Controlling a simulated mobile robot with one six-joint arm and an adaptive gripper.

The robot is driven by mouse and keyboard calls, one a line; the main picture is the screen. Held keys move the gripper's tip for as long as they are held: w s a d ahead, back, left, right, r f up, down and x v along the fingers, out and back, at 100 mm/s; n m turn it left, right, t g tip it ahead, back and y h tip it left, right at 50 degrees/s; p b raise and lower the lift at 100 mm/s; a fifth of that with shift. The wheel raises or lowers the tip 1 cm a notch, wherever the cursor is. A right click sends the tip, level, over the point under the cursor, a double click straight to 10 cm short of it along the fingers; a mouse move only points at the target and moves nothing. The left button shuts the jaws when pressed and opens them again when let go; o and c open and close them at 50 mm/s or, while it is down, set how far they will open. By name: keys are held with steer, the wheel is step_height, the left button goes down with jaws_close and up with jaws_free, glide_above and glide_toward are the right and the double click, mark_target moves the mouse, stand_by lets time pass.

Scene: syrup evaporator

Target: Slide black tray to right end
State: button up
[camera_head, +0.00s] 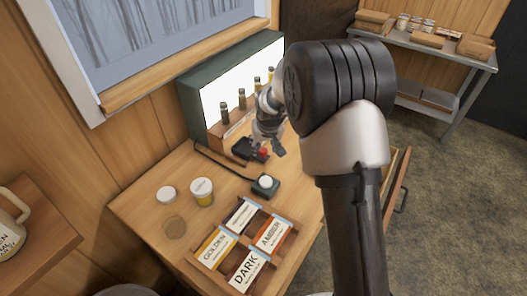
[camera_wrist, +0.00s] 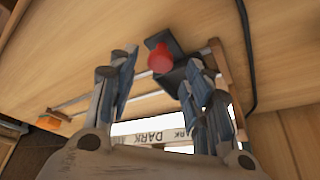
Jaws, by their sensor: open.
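The black tray (camera_head: 242,147) sits low in front of the lit box, partly hidden by my gripper. It carries a red knob (camera_head: 263,153). In the wrist view the black tray (camera_wrist: 180,78) is at the right end of two thin metal rails as pictured there, and the red knob (camera_wrist: 160,60) shows between my fingertips. My gripper (camera_head: 268,146) is open; in the wrist view its fingers (camera_wrist: 160,66) stand apart on either side of the knob. I cannot tell whether either finger touches it.
A lit box (camera_head: 242,82) with several vials (camera_head: 242,99) stands behind the tray. A black cable (camera_head: 215,165) leads to a small device with a white button (camera_head: 265,183). A labelled wooden rack (camera_head: 195,262), a white-lidded jar (camera_head: 202,192) and a lid (camera_head: 166,194) occupy the front.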

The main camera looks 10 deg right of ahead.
steer(key=shift+x, duration=1.45)
jaws_close()
